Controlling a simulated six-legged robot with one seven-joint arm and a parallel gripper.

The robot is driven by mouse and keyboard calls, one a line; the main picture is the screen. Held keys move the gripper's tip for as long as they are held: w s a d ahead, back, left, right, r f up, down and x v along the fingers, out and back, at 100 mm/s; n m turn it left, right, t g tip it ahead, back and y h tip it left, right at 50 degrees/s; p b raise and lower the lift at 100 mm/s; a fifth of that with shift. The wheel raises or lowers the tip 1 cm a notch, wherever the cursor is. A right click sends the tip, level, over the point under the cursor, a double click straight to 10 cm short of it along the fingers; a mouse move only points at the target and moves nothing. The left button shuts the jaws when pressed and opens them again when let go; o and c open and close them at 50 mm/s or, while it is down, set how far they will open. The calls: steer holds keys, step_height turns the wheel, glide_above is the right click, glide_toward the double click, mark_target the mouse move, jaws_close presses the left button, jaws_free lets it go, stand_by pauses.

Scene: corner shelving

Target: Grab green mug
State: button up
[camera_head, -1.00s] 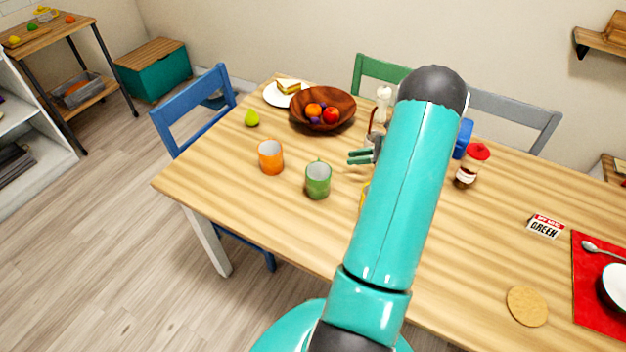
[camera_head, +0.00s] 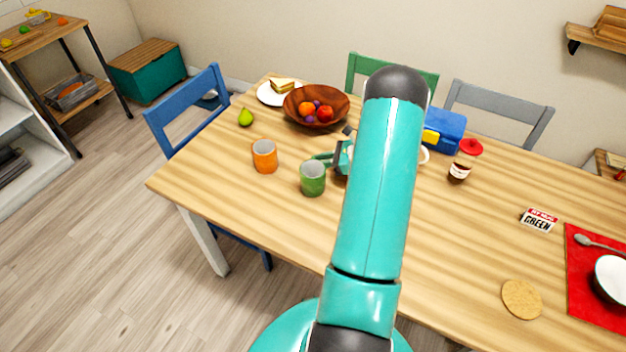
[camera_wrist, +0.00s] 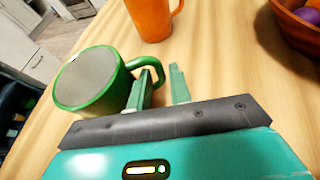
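The green mug (camera_head: 312,179) stands upright on the table, right of and nearer than the orange mug (camera_head: 264,157). In the wrist view the green mug (camera_wrist: 92,82) is at the left, with its handle pointing right toward my gripper (camera_wrist: 162,80). In the head view my gripper (camera_head: 322,157) is just behind the green mug, partly hidden by my arm.
The orange mug (camera_wrist: 152,18) is just beyond the fingers. The table's front left is clear.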

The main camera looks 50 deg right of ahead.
jaws_close()
steer(key=shift+r, duration=0.15)
